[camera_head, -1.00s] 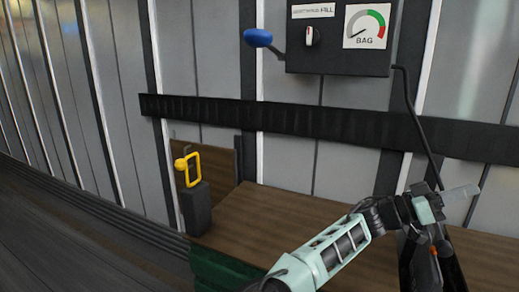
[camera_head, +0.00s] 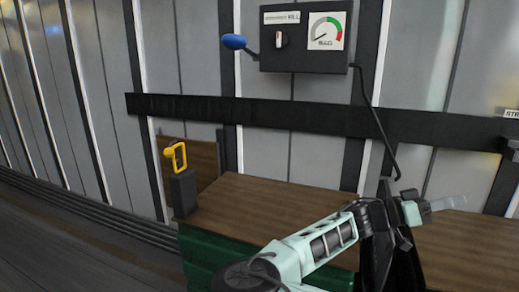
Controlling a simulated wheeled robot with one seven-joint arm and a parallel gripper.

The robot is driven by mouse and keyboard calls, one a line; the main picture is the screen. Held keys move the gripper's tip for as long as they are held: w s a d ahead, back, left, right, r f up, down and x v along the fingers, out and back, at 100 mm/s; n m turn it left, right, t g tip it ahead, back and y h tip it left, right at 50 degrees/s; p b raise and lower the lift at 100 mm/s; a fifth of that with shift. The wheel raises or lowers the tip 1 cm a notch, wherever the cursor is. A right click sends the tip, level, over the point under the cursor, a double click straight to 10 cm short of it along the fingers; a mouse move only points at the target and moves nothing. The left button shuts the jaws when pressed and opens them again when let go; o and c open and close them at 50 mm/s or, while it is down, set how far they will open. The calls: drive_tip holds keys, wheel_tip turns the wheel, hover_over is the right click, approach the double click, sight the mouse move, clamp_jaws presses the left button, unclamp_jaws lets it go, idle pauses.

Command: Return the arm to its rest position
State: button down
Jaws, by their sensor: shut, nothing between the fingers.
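My arm reaches from the bottom middle up to the right over the wooden bench (camera_head: 270,205). My gripper (camera_head: 446,202) is the pale grey end at the right, pointing right and shut with nothing visible in it. It is small, so its fingers are hard to make out. Just left of it, my wrist overlaps a black upright device (camera_head: 377,262) at the bench; a black hose (camera_head: 388,145) runs down toward it from the control box. I cannot tell whether wrist and device touch.
A dark control box (camera_head: 305,65) with a BAG gauge (camera_head: 326,31), a knob and a blue-ended lever (camera_head: 234,42) is on the wall. A yellow handle (camera_head: 175,157) tops a dark block (camera_head: 184,194) at left. A black rail (camera_head: 290,116) crosses the wall. Floor lies open at lower left.

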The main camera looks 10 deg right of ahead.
drive_tip(key=s+a+f+n+y, duration=0.1)
drive_tip(key=s+f+n+y, duration=0.25)
drive_tip(key=f, duration=0.35)
drive_tip(key=s+a+f+n+y, duration=0.1)
drive_tip(key=s+f+n+y, duration=0.2)
drive_tip(key=s+f+y, duration=0.35)
drive_tip(key=s+a+f+n+t+y, duration=0.1)
drive_tip(key=a+f+n+t+y, duration=0.3)
drive_tip(key=a, duration=0.6)
drive_tip(key=a+r+n+y, duration=0.15)
drive_tip(key=a+n, duration=0.35)
drive_tip(key=a, duration=0.5)
drive_tip(key=s+a+r+n+t+y, duration=0.55)
drive_tip(key=a+r+n, duration=0.45)
drive_tip(key=a+r, duration=0.3)
wheel_tip(320, 180, up, 11)
drive_tip(key=s+a+p, duration=0.1)
drive_tip(key=p, duration=1.1)
drive_tip(key=shift+r+n, duration=0.15)
drive_tip(key=shift+n, duration=0.2)
